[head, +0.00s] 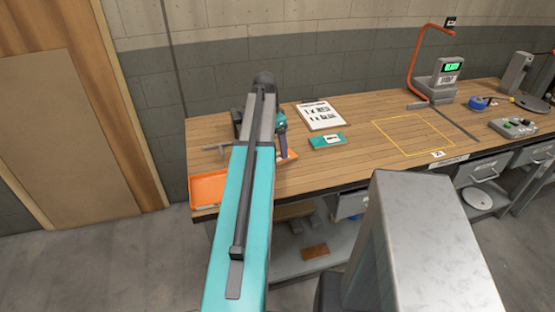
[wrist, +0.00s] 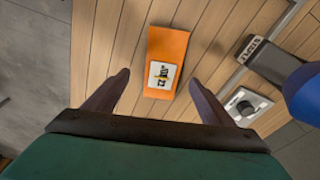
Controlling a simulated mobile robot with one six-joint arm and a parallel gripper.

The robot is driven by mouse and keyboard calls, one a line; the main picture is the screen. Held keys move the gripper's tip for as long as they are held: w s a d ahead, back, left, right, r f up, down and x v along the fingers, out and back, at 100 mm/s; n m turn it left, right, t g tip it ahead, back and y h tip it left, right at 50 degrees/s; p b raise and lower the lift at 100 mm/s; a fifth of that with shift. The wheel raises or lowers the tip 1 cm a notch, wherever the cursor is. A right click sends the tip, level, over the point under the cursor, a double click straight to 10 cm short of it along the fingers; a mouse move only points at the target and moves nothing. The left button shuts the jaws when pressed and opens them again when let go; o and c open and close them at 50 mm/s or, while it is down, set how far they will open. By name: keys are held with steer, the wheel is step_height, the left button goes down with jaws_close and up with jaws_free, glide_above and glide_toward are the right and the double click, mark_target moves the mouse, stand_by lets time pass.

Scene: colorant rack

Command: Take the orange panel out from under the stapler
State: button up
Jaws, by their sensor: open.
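In the wrist view an orange panel (wrist: 180,42) with a white label bearing black marks lies on the wooden tabletop. Nothing visible lies on it except that label. My gripper (wrist: 159,77) is open and empty, one dark finger on each side of the panel's near end. I cannot tell its height above the panel. A dark grey block (wrist: 268,62) with light lettering, perhaps the stapler, stands to the right, apart from the panel. In the head view my arm hides much of this corner; orange shows left of it (head: 207,188) and a little right of it.
In the wrist view a blue rounded part (wrist: 305,90) and a plate with a black knob (wrist: 243,105) lie right. The table edge is left. In the head view a clipboard (head: 320,115), a teal labelled box (head: 328,140) and a yellow-outlined free area (head: 412,135) lie right of my arm.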

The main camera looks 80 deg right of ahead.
mark_target(277, 157)
steer(key=shift+f, duration=0.2)
stand_by(0.3)
steer(key=shift+w+d+f+p, duration=0.15)
steer(key=shift+f+p, duration=0.25)
steer(key=shift+f, duration=0.35)
steer(key=shift+s+d+f+p, duration=0.1)
steer(key=shift+f+p, duration=0.25)
steer(key=shift+f, duration=0.4)
steer(key=shift+d+f, duration=0.15)
steer(key=shift+f, duration=0.9)
steer(key=c, duration=1.3)
steer(key=shift+r, duration=0.1)
steer(key=shift+r+b, duration=0.5)
steer(key=shift+r, duration=1)
steer(key=shift+a+r, duration=0.2)
steer(key=shift+a, duration=0.05)
steer(key=s+a+b, duration=0.1)
steer(key=a, duration=0.4)
steer(key=s+a+r+b, duration=0.1)
steer(key=a, duration=0.4)
steer(key=s+a+b, duration=0.1)
steer(key=a, duration=0.4)
steer(key=shift+a+r, duration=0.15)
steer(key=shift+r, duration=0.1)
